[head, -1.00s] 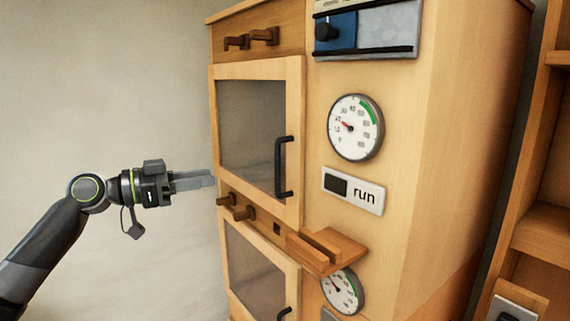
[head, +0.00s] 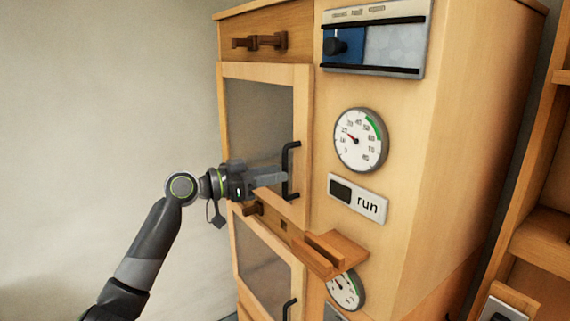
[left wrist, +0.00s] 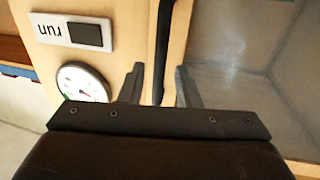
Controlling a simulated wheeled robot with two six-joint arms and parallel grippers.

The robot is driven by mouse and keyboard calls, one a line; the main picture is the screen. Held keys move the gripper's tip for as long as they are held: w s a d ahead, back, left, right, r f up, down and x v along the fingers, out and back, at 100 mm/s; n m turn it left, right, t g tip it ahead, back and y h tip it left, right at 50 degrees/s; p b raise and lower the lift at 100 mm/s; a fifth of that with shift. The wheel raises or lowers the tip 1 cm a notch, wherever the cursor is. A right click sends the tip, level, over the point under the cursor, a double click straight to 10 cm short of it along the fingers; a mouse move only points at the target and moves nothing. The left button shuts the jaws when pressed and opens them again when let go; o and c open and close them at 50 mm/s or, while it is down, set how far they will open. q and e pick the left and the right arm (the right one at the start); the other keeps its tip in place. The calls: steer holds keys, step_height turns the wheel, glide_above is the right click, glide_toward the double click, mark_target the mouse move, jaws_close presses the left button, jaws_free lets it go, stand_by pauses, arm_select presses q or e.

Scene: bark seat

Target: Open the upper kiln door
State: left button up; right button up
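The upper kiln door (head: 309,118) is a pale wooden frame around a grey glass pane, and it looks shut. Its black vertical bar handle (head: 291,160) is on the door's right side. My left gripper (head: 284,176) is in front of the door, with its fingertips at the lower part of the handle. In the left wrist view, the open fingers (left wrist: 158,86) stand apart with the dark handle (left wrist: 164,45) running between them. I cannot tell whether they touch it. My right gripper is not in view.
A lower door (head: 238,238) with its own handle is below. A wooden ledge (head: 345,247) juts out to the right, below the upper handle. A gauge (head: 360,140) and a "run" sign (head: 358,198) are on the panel. Wooden shelving (head: 545,235) stands at the far right.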

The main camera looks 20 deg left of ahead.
mark_target(285, 197)
arm_select(q)
steer(key=shift+p+x, duration=0.55)
steer(key=shift+x, duration=1.15)
steer(key=shift+c, duration=0.4)
jaws_close()
